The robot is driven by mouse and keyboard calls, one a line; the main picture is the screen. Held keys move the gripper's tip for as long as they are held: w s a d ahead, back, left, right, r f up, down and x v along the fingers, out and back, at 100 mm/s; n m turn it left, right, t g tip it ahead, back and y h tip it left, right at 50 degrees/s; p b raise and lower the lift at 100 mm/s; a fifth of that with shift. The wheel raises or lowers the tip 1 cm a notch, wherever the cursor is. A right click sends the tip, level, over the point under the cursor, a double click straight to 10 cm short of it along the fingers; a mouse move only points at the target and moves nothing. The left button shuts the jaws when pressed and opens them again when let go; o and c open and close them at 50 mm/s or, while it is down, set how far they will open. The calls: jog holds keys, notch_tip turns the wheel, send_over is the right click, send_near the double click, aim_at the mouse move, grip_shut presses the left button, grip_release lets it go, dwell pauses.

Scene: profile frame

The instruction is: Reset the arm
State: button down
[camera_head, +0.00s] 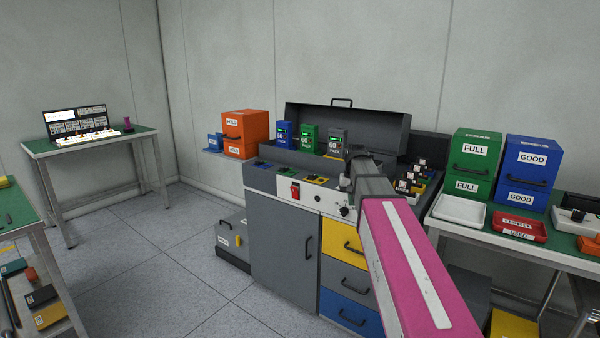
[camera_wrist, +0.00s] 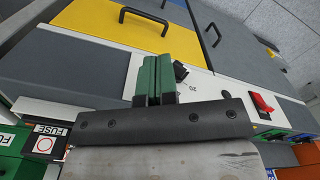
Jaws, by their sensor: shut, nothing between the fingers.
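My gripper shows in the wrist view (camera_wrist: 164,72), with its two green fingers together and nothing between them. It is in front of the grey workbench's (camera_head: 283,221) white control panel (camera_head: 321,196). In the wrist view, a dark knob (camera_wrist: 180,72) shows just right of the fingers and a red switch (camera_wrist: 263,103) farther right. My pink arm link reaches in from the lower right of the head view; the fingertips cannot be made out there. I cannot tell whether the fingers touch the panel.
Blue (camera_head: 283,134), green (camera_head: 308,138) and grey (camera_head: 336,142) packs stand on the bench by an open lid (camera_head: 370,127). Green (camera_head: 476,158) and blue (camera_head: 530,166) boxes and trays occupy the right table. An orange box (camera_head: 247,130) stands left.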

jog(key=s+f, duration=0.9)
jog(key=f, duration=0.4)
jog(key=s+f+n, duration=0.1)
jog(key=s+f, duration=0.9)
jog(key=f, duration=0.4)
